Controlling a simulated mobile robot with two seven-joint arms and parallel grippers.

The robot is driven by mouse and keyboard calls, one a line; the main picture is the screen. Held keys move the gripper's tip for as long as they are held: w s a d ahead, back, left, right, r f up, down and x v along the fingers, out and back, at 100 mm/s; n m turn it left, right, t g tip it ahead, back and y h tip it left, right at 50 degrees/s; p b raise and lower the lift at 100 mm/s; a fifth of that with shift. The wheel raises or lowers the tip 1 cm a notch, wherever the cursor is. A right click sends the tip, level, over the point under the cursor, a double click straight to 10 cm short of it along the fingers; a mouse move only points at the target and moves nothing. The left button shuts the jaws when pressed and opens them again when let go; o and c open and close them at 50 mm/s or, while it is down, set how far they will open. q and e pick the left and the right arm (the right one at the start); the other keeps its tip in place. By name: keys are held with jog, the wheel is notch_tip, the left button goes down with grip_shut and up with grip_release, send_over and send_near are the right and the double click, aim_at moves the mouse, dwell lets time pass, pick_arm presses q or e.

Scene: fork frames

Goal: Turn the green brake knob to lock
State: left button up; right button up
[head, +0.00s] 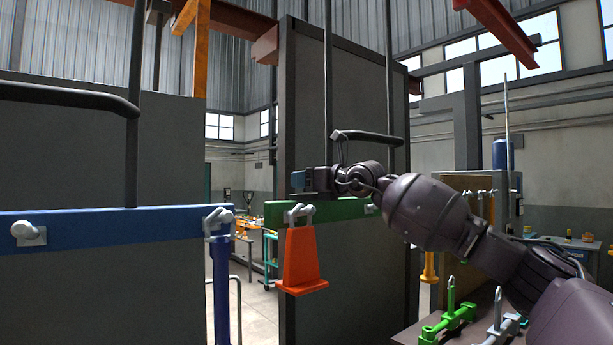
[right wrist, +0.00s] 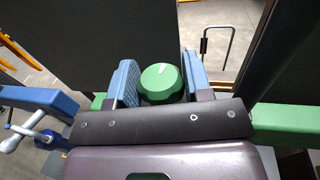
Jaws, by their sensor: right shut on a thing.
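The green brake knob (right wrist: 160,84) shows in the right wrist view as a faceted round cap with a white mark near its far edge. My right gripper (right wrist: 161,78) has its two blue-padded fingers on either side of it and is shut on it. In the head view my right gripper (head: 303,181) is just above the green bar (head: 340,208), its arm coming in from the right. The knob is hidden there by the gripper. My left gripper is in neither view.
A blue bar (head: 110,227) crosses the grey panel at left. A bent dark handle (head: 365,137) is above my right gripper. Green and grey clamps lie on a bench (head: 425,335) at lower right.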

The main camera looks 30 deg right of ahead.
jog(key=shift+r+n+y+p, duration=0.2)
jog(key=shift+n+y+p, duration=0.15)
jog(key=shift+p, duration=0.35)
jog(key=shift+f+n+g+y+p, duration=0.1)
jog(key=shift+n+g+y+p, duration=0.15)
jog(key=shift+g+y+p, duration=0.25)
jog(key=shift+n+y, duration=0.3)
jog(key=shift+y, duration=0.15)
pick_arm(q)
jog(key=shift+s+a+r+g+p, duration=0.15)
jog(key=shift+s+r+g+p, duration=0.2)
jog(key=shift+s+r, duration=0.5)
pick_arm(e)
jog(key=shift+y, duration=0.3)
jog(key=shift+n+g, duration=0.3)
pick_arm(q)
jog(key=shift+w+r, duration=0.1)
pick_arm(e)
jog(key=o, duration=0.9)
